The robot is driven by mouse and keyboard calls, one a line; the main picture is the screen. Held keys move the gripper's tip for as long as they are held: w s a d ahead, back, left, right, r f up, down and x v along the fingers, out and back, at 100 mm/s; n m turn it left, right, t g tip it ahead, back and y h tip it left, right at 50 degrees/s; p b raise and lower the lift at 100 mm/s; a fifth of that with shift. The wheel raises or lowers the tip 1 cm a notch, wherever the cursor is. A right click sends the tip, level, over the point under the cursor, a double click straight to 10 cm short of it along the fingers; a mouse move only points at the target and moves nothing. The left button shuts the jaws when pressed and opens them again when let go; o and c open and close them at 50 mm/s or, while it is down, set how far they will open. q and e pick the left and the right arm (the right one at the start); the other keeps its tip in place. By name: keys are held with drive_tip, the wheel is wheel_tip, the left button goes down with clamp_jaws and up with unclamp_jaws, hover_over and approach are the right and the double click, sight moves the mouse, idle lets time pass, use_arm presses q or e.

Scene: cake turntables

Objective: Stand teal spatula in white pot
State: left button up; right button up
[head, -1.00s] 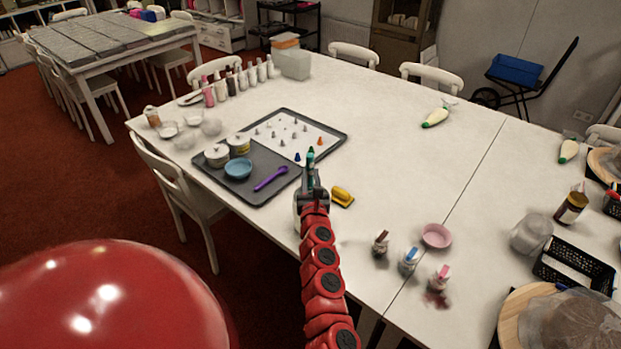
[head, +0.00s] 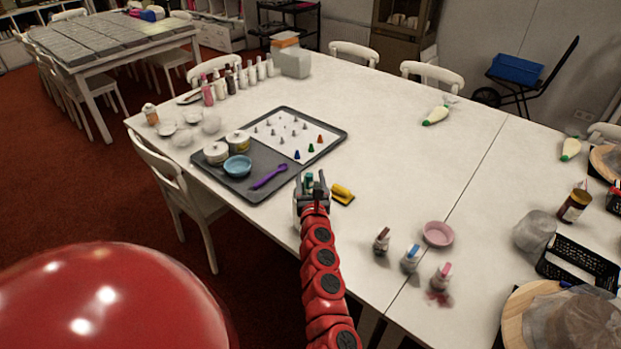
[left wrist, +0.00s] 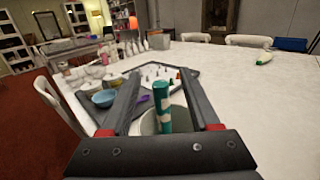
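The teal spatula (head: 309,184) stands nearly upright between the fingers of my left gripper (head: 310,177). In the left wrist view its teal handle with pale bands (left wrist: 162,106) rises out of the white pot (left wrist: 148,124). The fingers there (left wrist: 160,76) are wide apart, with a gap on both sides of the handle. In the head view the white pot (head: 297,207) is mostly hidden behind my gripper and arm. The spatula's lower end is hidden inside the pot. My right gripper is not in view.
A grey tray (head: 213,178) with tins, a blue bowl (head: 237,166) and a purple spoon (head: 269,177) lies left of the gripper. A yellow tool (head: 343,193) lies close on the right. Small bottles and a pink bowl (head: 438,233) stand farther right. The table's middle is clear.

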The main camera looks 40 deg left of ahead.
use_arm(q)
drive_tip(key=shift+s+d+f, duration=0.1)
drive_tip(key=shift+s+d, duration=0.1)
drive_tip(key=shift+d, duration=0.05)
drive_tip(key=b+v, duration=0.2)
drive_tip(key=v, duration=1.4)
drive_tip(key=shift+s+d, duration=0.2)
drive_tip(key=shift+s, duration=0.15)
idle(0.3)
